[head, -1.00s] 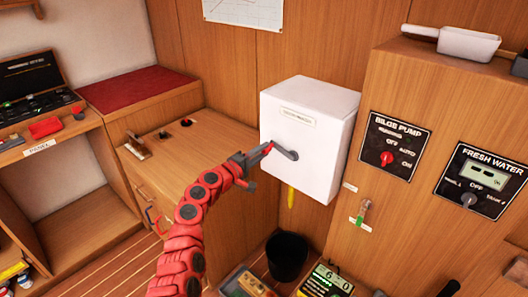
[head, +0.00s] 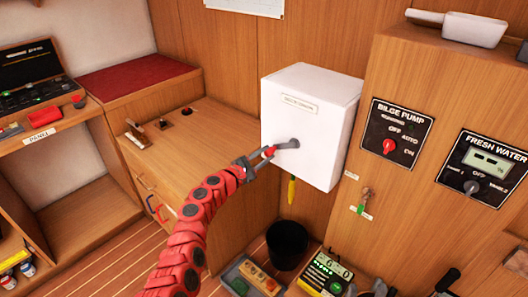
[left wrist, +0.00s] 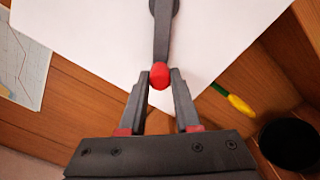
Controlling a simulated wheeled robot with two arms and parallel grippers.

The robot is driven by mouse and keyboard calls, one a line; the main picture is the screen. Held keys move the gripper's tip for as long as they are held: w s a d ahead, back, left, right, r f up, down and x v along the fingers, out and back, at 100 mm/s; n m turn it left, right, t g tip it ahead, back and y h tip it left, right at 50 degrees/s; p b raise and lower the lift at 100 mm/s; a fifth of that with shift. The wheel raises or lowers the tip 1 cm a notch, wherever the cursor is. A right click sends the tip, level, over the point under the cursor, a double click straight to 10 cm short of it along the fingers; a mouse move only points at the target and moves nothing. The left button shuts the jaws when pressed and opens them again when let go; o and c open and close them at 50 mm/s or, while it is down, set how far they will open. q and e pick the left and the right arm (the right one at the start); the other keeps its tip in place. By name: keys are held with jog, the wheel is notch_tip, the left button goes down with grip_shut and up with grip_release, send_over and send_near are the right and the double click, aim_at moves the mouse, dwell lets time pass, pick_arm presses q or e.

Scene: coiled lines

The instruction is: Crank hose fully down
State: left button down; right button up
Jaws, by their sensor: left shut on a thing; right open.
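A white box (head: 305,125) is fixed to the wooden wall, with a grey crank arm (head: 290,144) on its front. The crank points left and slightly down from its hub. My left gripper (head: 266,154) is shut on the red crank knob (left wrist: 160,75), which sits between its fingertips in the left wrist view. A yellow hose end (head: 291,190) hangs below the box; it shows with a green part in the left wrist view (left wrist: 238,103). My right gripper (head: 413,288) shows only in part at the bottom edge, open, its dark tips apart.
A black bucket (head: 287,245) stands on the floor below the yellow end. A tray (head: 250,278) and a green-lit device (head: 326,273) lie in front of it. The bilge pump panel (head: 395,135) and a small hanging tag (head: 363,203) are to the right.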

pick_arm(q)
jog(key=shift+s+f+n, duration=0.1)
jog(key=shift+f+n, duration=0.15)
jog(key=shift+n, duration=0.05)
jog(key=c, duration=0.6)
grip_release()
jog(key=shift+d, duration=0.1)
jog(key=shift+r, duration=0.1)
jog(key=shift+s+a+r+p, duration=0.1)
jog(key=shift+s+a+p, duration=0.3)
jog(key=shift+s+p, duration=0.1)
jog(key=p+v, duration=0.1)
jog(key=v, duration=1.5)
